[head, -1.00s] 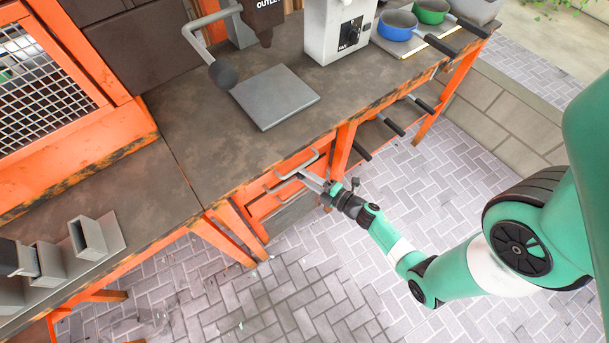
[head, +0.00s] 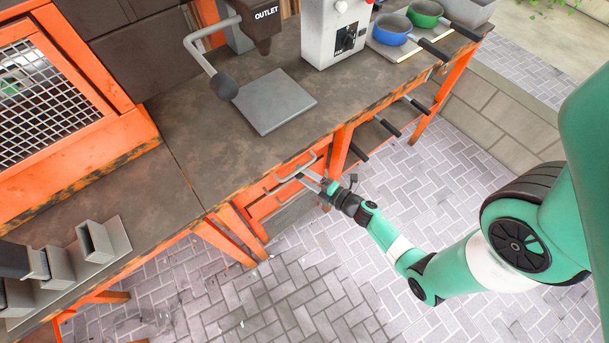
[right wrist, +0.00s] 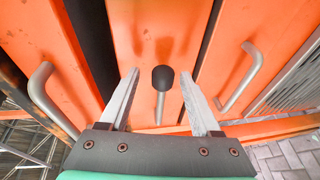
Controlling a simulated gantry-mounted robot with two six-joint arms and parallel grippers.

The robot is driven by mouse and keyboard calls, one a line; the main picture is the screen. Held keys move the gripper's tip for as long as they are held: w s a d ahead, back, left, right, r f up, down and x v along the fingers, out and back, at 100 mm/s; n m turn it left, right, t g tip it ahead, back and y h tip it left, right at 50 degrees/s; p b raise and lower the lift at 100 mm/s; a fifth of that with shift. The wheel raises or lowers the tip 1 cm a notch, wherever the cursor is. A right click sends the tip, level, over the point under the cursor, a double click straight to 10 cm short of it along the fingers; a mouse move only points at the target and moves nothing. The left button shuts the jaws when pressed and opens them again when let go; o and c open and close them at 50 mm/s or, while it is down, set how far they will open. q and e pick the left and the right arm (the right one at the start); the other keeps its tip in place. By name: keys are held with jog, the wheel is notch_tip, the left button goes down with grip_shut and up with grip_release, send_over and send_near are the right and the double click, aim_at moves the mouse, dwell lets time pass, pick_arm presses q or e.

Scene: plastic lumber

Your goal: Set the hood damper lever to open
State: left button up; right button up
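A short lever with a black rounded knob (right wrist: 162,78) on a thin grey rod stands in front of an orange panel in the right wrist view. No label shows on it, so I cannot tell its setting. My right gripper (right wrist: 162,92) is open, with one finger on each side of the knob and clear gaps between. In the head view my right gripper (head: 310,178) is at the orange front below the bench edge, by the drawer handles; the short lever cannot be made out there. My left gripper is not in view.
Metal handles (right wrist: 236,80) flank the lever on both sides. Above is the bench top (head: 190,150) with a grey plate (head: 272,102), a ball-ended bent lever (head: 224,86) by the OUTLET machine, and a white control box (head: 335,35).

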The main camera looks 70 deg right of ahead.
jog(key=p+v, duration=0.4)
jog(key=v, duration=0.7)
jog(key=shift+s, duration=0.3)
jog(key=shift+a, duration=0.15)
